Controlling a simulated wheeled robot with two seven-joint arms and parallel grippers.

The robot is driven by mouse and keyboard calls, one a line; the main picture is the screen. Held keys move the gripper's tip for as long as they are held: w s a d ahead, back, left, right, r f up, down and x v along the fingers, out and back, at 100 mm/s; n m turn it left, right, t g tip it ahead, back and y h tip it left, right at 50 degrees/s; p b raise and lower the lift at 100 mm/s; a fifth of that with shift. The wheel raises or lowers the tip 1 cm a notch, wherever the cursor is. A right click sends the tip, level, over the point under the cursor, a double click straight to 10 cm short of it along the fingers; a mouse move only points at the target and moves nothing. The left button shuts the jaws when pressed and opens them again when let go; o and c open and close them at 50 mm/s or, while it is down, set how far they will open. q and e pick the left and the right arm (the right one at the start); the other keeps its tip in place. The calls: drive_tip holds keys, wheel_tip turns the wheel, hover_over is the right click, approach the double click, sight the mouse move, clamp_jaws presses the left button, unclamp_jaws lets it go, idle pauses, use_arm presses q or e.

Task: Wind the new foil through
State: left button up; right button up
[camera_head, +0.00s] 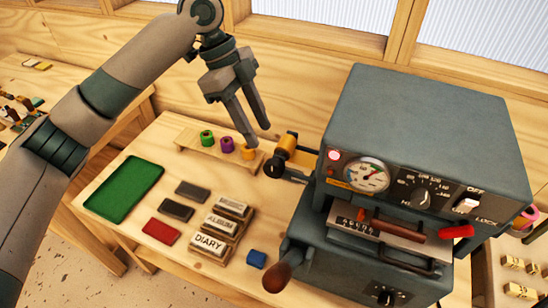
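A foil holder with a gold-orange roll (287,145) sticks out from the left side of the grey press (415,130). A black knob (273,168) is at its near end. On the press's right side is a pink roll (526,218). A wooden rack (190,138) on the table holds a green roll (207,138), a purple roll (227,145) and a small gold roll (248,152). My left gripper (257,136) points down near the gold roll, left of the foil holder. Its fingers are apart with nothing visible between them. My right gripper is out of view.
Left of the press are a green tray (125,188), dark and red pads (161,231), lettered blocks (209,245) and a blue block (257,259). The press has a gauge (366,175), switch (466,205) and front lever (283,276). Small blocks (520,290) lie at right.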

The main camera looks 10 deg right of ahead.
sight(273, 161)
use_arm(q)
drive_tip(key=p+x, duration=0.4)
drive_tip(key=x, duration=0.5)
drive_tip(key=shift+s+d+f, duration=0.1)
drive_tip(key=shift+d+f, duration=0.05)
drive_tip(key=shift+f, duration=0.1)
drive_tip(key=shift+x, duration=0.75)
clamp_jaws()
